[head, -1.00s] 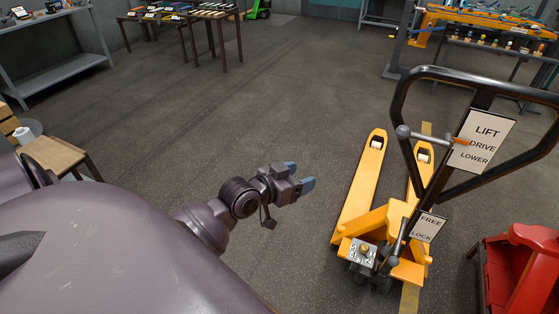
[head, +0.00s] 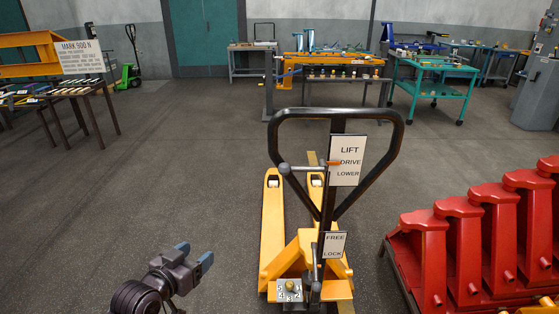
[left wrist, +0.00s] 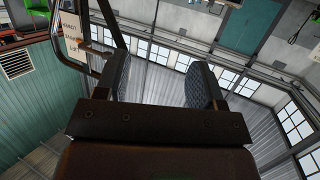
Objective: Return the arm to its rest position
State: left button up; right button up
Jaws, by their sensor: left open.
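My left gripper (head: 196,254) shows at the lower left of the head view, with its two blue fingertips apart and nothing between them. In the left wrist view its two dark ribbed fingers (left wrist: 159,82) stand wide apart and empty, with roof and windows behind. Part of my left arm shows below the gripper in the head view; the rest of the arm is out of the picture. The gripper is to the left of a yellow pallet jack (head: 271,232), with floor showing between them. My right gripper is not in view.
The pallet jack's black handle (head: 393,125) rises beside signs reading LIFT, DRIVE, LOWER (head: 347,160) and FREE, LOCK (head: 334,245). Red stands (head: 464,245) fill the lower right. Tables (head: 75,92) and workbenches (head: 432,88) stand farther back. Open grey floor lies left and ahead.

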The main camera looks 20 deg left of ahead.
pick_arm(q)
jog(key=s+d+f+g+y, duration=0.2)
jog(key=s+d+f+g, duration=0.1)
jog(key=s+f, duration=1.2)
jog(key=shift+s+d+f, duration=0.3)
jog(key=shift+d, duration=0.25)
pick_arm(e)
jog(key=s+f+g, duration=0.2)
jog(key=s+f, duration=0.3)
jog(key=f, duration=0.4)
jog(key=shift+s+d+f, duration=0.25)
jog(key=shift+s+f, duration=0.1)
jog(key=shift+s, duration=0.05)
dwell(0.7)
